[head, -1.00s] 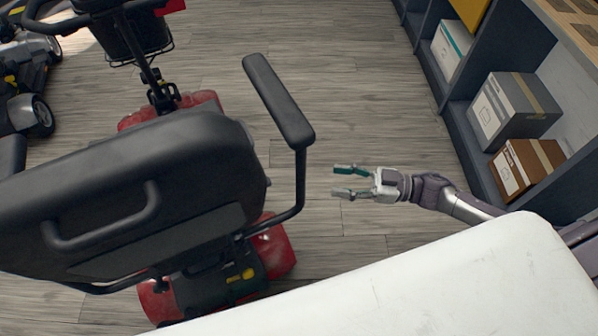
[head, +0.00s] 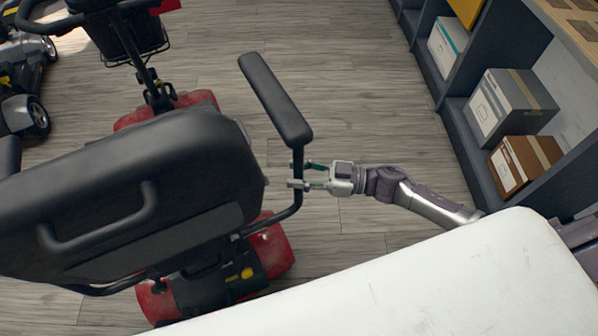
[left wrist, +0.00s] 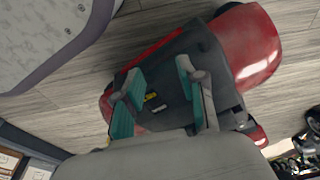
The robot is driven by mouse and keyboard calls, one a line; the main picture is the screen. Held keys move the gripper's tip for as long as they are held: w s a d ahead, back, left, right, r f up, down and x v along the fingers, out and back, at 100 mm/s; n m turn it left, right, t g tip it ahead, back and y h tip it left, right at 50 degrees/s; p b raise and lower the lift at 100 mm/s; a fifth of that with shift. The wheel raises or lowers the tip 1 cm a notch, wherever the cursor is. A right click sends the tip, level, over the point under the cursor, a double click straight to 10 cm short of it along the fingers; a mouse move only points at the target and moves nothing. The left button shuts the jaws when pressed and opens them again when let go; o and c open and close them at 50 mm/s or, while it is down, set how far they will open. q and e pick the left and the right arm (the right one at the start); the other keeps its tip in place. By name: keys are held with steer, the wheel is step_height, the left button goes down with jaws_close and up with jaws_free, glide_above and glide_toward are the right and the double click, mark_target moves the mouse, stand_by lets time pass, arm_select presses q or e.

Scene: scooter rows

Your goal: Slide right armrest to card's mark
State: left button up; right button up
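The scooter's right armrest is a black pad (head: 275,98) on a bent black post (head: 298,200), beside the seat back (head: 130,185). My right gripper (head: 296,174) reaches the upper part of the post from the right. Its two fingers are apart, one on the near side of the post and one mostly behind it; I cannot tell whether they touch it. My left gripper (left wrist: 160,93) is out of the head view. In the left wrist view its teal-padded fingers are apart and empty, above the scooter's dark rear body. I cannot make out a card or its mark.
A shelf with a grey box (head: 510,105), a brown box (head: 525,163) and a white box (head: 447,45) stands on the right. Another scooter (head: 25,90) is at the far left. The wood floor (head: 370,90) between armrest and shelf is clear.

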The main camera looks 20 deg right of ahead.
jaws_close()
steer(key=shift+a, duration=0.25)
arm_select(q)
steer(key=s+f+p, duration=0.1)
steer(key=f, duration=0.1)
steer(key=s+f, duration=0.2)
steer(key=shift+s+a+f+p, duration=0.15)
steer(key=shift+s+f+p, duration=0.05)
steer(key=shift+f+p, duration=0.2)
arm_select(e)
steer(key=a, duration=0.3)
steer(key=shift+s+a, duration=0.35)
steer(key=shift+a, duration=0.05)
steer(key=shift+o, duration=1.8)
jaws_free()
steer(key=shift+a, duration=0.15)
arm_select(q)
steer(key=shift+a, duration=0.1)
